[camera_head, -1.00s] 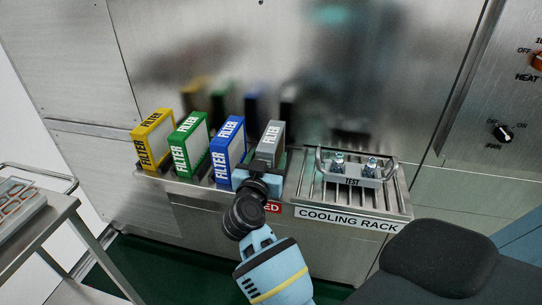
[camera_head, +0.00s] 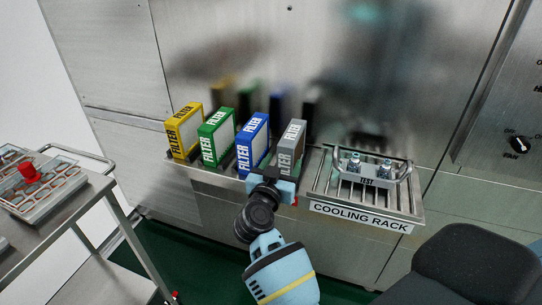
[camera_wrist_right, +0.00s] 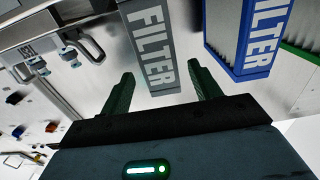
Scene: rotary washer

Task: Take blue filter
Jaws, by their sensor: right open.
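The blue filter (camera_head: 253,143) stands upright in the row on the metal ledge, between the green filter (camera_head: 217,137) and the grey filter (camera_head: 291,147). My right gripper (camera_head: 275,176) is just in front of the grey filter's lower part, to the right of the blue one. In the right wrist view, its two dark fingers (camera_wrist_right: 164,84) are open and empty, with the grey filter (camera_wrist_right: 149,45) ahead between them. The blue filter (camera_wrist_right: 245,40) is there to the right of the fingers, apart from them. My left gripper is not in view.
A yellow filter (camera_head: 184,131) stands at the row's left end. The cooling rack (camera_head: 325,186) with a test holder (camera_head: 372,174) is right of the filters. A cart (camera_head: 92,192) stands at left, a black seat-like shape (camera_head: 470,265) at lower right. A metal wall is close behind.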

